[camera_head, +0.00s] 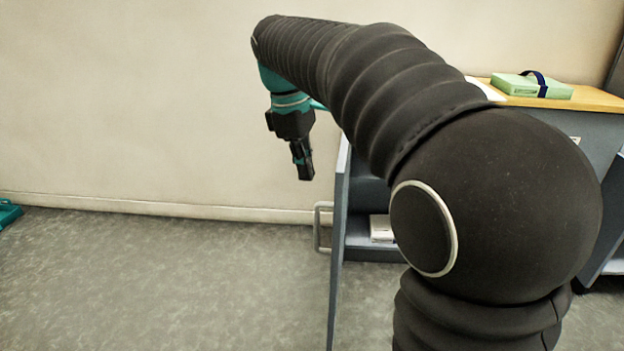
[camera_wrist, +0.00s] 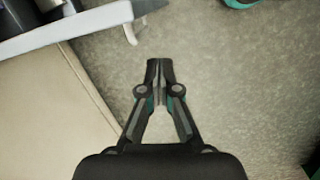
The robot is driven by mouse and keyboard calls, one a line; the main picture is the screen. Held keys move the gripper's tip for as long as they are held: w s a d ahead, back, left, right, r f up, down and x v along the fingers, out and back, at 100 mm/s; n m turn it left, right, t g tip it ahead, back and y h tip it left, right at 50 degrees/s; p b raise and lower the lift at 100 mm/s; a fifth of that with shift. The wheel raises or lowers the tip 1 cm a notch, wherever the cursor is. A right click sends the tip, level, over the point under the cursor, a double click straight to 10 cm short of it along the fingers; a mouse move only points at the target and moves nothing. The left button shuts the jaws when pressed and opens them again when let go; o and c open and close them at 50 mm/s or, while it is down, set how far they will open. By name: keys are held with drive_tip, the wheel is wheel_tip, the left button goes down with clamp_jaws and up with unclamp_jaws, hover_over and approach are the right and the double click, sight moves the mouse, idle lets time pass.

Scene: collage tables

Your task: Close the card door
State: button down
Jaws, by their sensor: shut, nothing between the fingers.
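The card door (camera_head: 338,240) is a grey-blue panel standing open, seen nearly edge-on in the head view, with a pale bar handle (camera_head: 318,228) on its left face. The door's top edge (camera_wrist: 75,28) and handle (camera_wrist: 131,34) show at the upper left of the wrist view. My gripper (camera_head: 306,177) points down in the air, left of the door and above handle height in the head view. Its fingertips (camera_wrist: 159,64) are together and empty, apart from the handle. My arm hides much of the cabinet (camera_head: 375,255) to which the door belongs.
A white item (camera_head: 381,228) lies on a shelf inside the cabinet. A green box (camera_head: 530,87) with a dark strap sits on the wooden top (camera_head: 590,100). A teal object (camera_head: 8,213) is at the far left. The floor left of the door is clear; a wall stands behind.

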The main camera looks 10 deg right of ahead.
drive_tip(key=w+a+r+n+g, duration=0.1)
drive_tip(key=w+a+n, duration=0.1)
drive_tip(key=w, duration=0.2)
drive_tip(key=s+d+f+b, duration=0.2)
drive_tip(key=d+f, duration=0.4)
drive_tip(key=f, duration=0.3)
drive_tip(key=shift+s+d+f+h, duration=0.2)
drive_tip(key=shift+h, duration=0.1)
